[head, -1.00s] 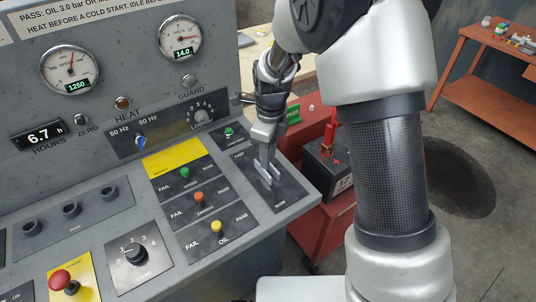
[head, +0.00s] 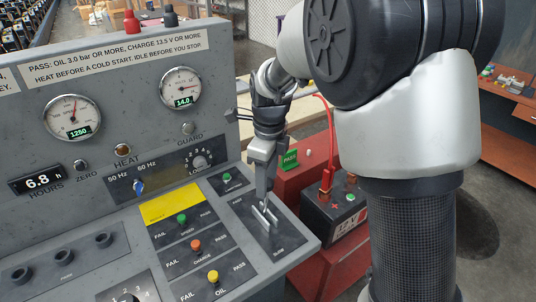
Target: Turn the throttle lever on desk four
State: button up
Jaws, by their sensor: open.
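The throttle plate (head: 283,238) is a dark panel at the right end of the sloping grey desk, with small lettering that I read as SLOW at its near end. My gripper (head: 264,206) points down over this plate, its fingertips close to a pale slot or lever part (head: 265,219). The jaws are open. The throttle lever itself is mostly hidden by the fingers, and I cannot tell whether they touch it. The speed gauge (head: 72,117) on the upright panel reads 1250.
Green, orange (head: 196,245) and yellow (head: 213,276) knobs stand left of the plate. A load dial (head: 200,161) is on the upright panel. A battery (head: 335,208) with red leads and a red stand (head: 300,180) are beyond the desk's right edge.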

jog(key=r, duration=0.8)
jog(key=shift+s+d+r, duration=0.15)
jog(key=shift+s+r, duration=0.05)
jog(key=shift+s, duration=0.1)
jog(key=shift+s+d+r, duration=0.1)
jog(key=shift+d+r, duration=0.05)
jog(key=shift+r, duration=0.1)
jog(key=s+d+r+n+t+p, duration=0.1)
jog(key=s+d+r+n, duration=0.3)
jog(key=s+n, duration=0.6)
jog(key=s+d+r+n+t+p, duration=0.2)
jog(key=s+d+r+n+t, duration=0.1)
jog(key=s+d+n, duration=0.6)
jog(key=s+r+n, duration=0.1)
jog(key=s+n, duration=0.1)
jog(key=n, duration=0.1)
jog(key=shift+t, duration=0.4)
jog(key=shift+s+d, duration=0.1)
